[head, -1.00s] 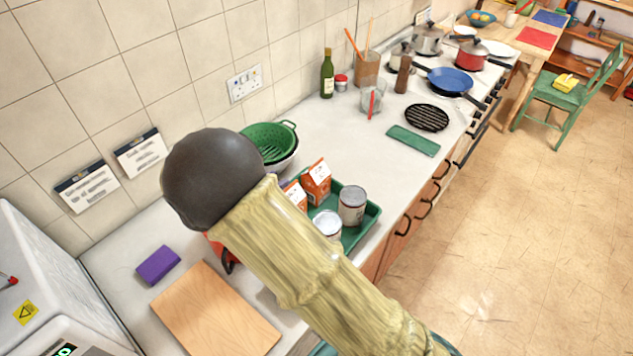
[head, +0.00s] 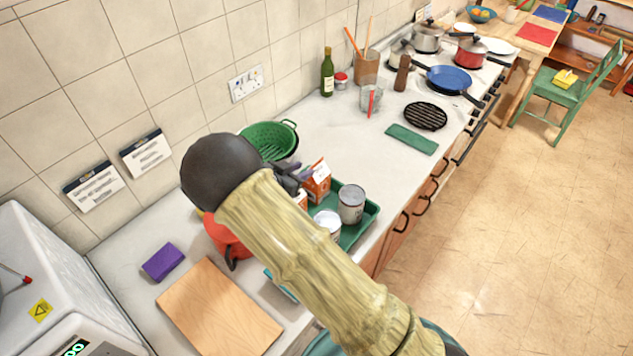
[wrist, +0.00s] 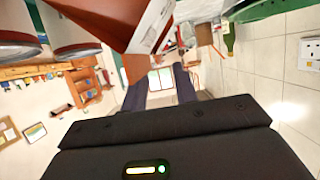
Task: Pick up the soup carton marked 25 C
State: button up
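Two orange-and-white soup cartons stand in the green tray (head: 352,237). The farther carton (head: 318,182) shows clearly; the nearer carton (head: 300,198) is mostly hidden by my arm. I cannot read a 25 C mark on either. My gripper (head: 291,176) shows dark beside the cartons, partly behind my arm. In the wrist view my gripper (wrist: 160,82) has its two dark fingers apart with a clear gap. An orange-and-white carton (wrist: 105,22) is close at the top of that picture, outside the gap; I cannot tell which one.
Two tins, one grey (head: 351,204) and one white-topped (head: 328,222), stand in the tray near the cartons. A green colander (head: 268,140) is behind. A red kettle (head: 228,238), a wooden board (head: 218,308) and a purple sponge (head: 162,262) lie nearer.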

aim_at(315, 164)
jog(key=p+x, duration=0.2)
jog(key=x, duration=0.1)
jog(key=shift+w+d+r, duration=0.2)
jog(key=shift+d+r, duration=0.05)
jog(key=shift+d, duration=0.1)
jog(key=shift+w+d+f, duration=0.25)
jog(key=shift+w+f, duration=0.1)
jog(key=shift+w, duration=0.05)
grip_shut()
dwell(1.1)
